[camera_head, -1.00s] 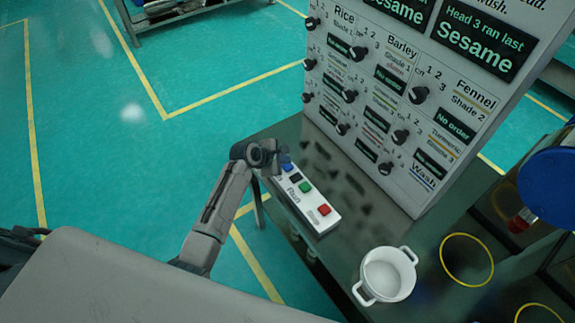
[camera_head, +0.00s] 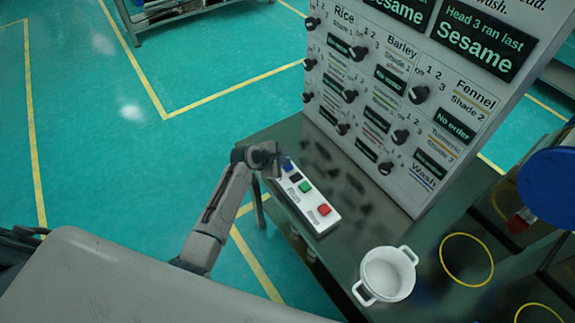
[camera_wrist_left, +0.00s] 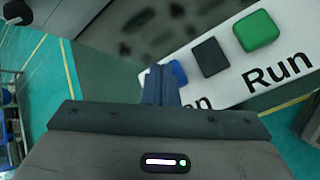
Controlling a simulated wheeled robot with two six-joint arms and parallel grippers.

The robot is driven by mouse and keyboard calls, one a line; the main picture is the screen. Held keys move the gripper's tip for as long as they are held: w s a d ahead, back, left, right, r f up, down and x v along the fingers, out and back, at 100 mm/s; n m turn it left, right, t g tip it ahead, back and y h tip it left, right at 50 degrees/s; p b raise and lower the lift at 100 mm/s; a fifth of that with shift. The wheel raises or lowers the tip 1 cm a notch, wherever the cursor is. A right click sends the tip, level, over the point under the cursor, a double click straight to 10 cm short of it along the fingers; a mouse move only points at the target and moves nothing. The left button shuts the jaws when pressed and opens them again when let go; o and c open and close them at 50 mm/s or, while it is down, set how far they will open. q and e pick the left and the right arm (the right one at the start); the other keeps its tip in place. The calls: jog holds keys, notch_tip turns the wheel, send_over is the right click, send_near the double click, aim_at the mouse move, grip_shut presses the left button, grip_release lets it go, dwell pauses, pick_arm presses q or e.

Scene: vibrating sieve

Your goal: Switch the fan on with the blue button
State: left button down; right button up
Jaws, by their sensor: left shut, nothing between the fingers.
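The white button box (camera_head: 325,221) lies on the dark metal table. The blue button (camera_head: 287,165) is at its far end, followed by a black one (camera_head: 294,177), a green one (camera_head: 305,187) and a red one (camera_head: 324,210). My left gripper (camera_head: 278,161) is shut and empty, right beside the blue button. In the left wrist view the shut fingers (camera_wrist_left: 160,84) partly cover the blue button (camera_wrist_left: 179,72), which shows just to their right. I cannot tell whether they touch it. No fan can be made out. My right gripper is not in view.
A tall panel (camera_head: 425,110) with several black knobs and screens stands behind the box. A white two-handled pot (camera_head: 387,274) stands on the table to the right, near yellow rings (camera_head: 466,260) and a blue round object (camera_head: 551,186). The floor at left is clear.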

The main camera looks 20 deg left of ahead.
pick_arm(q)
jog(key=shift+f, duration=0.3)
jog(key=shift+r, duration=0.1)
dwell(0.4)
jog(key=shift+r+p, duration=0.8)
jog(key=shift+p, duration=0.25)
notch_tip(320, 180, up, 3)
jog(key=p, duration=0.3)
jog(key=shift+r, duration=1)
